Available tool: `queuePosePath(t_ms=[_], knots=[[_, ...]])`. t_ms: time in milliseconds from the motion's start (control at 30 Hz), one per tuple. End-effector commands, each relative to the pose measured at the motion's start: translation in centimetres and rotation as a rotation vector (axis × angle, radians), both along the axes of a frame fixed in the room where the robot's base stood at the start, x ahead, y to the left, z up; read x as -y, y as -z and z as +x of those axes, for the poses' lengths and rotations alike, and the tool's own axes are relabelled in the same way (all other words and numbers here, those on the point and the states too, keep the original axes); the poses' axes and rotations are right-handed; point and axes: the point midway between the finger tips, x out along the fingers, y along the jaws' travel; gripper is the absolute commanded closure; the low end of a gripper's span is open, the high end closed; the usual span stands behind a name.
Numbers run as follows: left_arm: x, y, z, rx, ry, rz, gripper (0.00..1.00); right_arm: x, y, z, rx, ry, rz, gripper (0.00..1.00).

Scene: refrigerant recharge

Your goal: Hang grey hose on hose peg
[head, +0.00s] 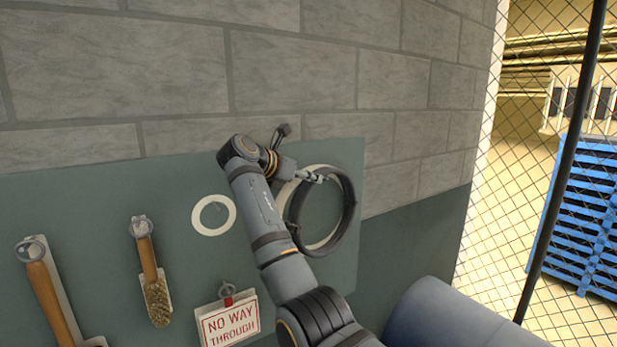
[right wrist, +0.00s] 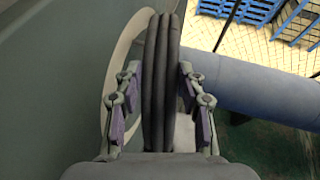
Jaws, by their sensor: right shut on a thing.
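The grey hose (head: 350,215) is a dark coiled ring held upright in front of the green wall board. My right gripper (head: 318,177) is shut on the top of the coil. In the right wrist view the hose (right wrist: 162,85) shows as several stacked loops running between the two fingers of the gripper (right wrist: 160,105). A large white ring marking (head: 283,200) on the board lies behind the coil, partly covered by it. The hose peg cannot be made out; the gripper and coil may hide it. My left gripper is not in view.
The board (head: 180,200) also bears a smaller white ring (head: 213,215), a brush (head: 152,275), a wooden-handled tool (head: 50,300) and a "NO WAY THROUGH" sign (head: 230,318). A mesh fence (head: 520,180) is at the right.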

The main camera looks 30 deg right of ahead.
Motion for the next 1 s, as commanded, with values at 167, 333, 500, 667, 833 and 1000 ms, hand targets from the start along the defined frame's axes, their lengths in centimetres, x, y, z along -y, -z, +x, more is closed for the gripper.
queuePosePath(t_ms=[167,333,500,667,833,1000], knots=[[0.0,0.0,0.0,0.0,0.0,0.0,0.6,-0.2,0.0,0.2,0.003,-0.01,0.001,1.0],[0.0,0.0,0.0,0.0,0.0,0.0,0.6,-0.3,0.2,0.4,0.002,-0.011,0.002,1.0],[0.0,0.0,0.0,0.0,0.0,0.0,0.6,-0.3,0.2,0.4,0.002,-0.011,0.002,1.0],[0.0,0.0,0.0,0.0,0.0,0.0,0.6,-0.3,0.3,0.5,0.001,-0.01,0.003,1.0],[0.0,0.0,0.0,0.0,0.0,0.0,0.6,-0.3,0.6,1.0,-0.001,-0.01,0.002,1.0],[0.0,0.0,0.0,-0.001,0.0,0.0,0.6,-0.3,0.9,1.4,-0.001,-0.009,0.002,1.0]])
